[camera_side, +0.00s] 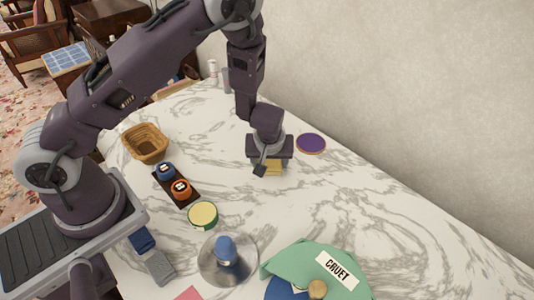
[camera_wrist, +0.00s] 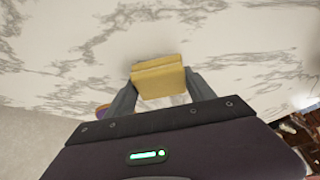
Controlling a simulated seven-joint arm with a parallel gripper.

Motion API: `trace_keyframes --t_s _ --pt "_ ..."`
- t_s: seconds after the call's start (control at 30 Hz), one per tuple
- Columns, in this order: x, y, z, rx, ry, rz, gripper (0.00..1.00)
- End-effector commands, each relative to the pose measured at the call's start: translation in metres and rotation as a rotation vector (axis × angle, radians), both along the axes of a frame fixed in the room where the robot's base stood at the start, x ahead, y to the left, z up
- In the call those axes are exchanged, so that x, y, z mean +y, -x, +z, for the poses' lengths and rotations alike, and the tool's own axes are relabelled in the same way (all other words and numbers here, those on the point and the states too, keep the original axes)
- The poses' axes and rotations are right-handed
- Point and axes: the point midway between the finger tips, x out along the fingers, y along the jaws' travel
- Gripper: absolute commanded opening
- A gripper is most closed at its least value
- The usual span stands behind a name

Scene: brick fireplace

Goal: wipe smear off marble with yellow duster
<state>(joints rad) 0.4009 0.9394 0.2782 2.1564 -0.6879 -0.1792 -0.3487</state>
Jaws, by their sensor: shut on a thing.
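The yellow duster (camera_wrist: 158,78) is a small folded yellow block between the fingers of my gripper (camera_wrist: 157,92) in the wrist view. My gripper is shut on it. In the side view my gripper (camera_side: 270,168) is low over the white marble top (camera_side: 340,205), with the duster (camera_side: 274,168) just below the fingers. I cannot tell whether the duster touches the marble. The marble has grey veins, and I cannot make out a smear apart from them.
A purple round coaster (camera_side: 311,143) lies close right of my gripper. A wicker basket (camera_side: 146,142), a dark tray (camera_side: 164,178) with blue and orange jars, a yellow-topped tin (camera_side: 203,214), a metal disc (camera_side: 213,272) and a green cloth (camera_side: 290,262) labelled CRUET stand around. The right marble is clear.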

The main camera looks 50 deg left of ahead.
Motion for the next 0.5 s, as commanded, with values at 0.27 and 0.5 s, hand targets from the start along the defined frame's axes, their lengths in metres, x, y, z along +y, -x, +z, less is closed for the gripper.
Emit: trace_keyframes --t_s 0.27,0.5 --pt "-0.025 0.000 -0.005 0.001 -0.003 -0.001 0.19" --pt "-0.047 0.000 -0.005 0.002 -0.003 -0.003 0.19"
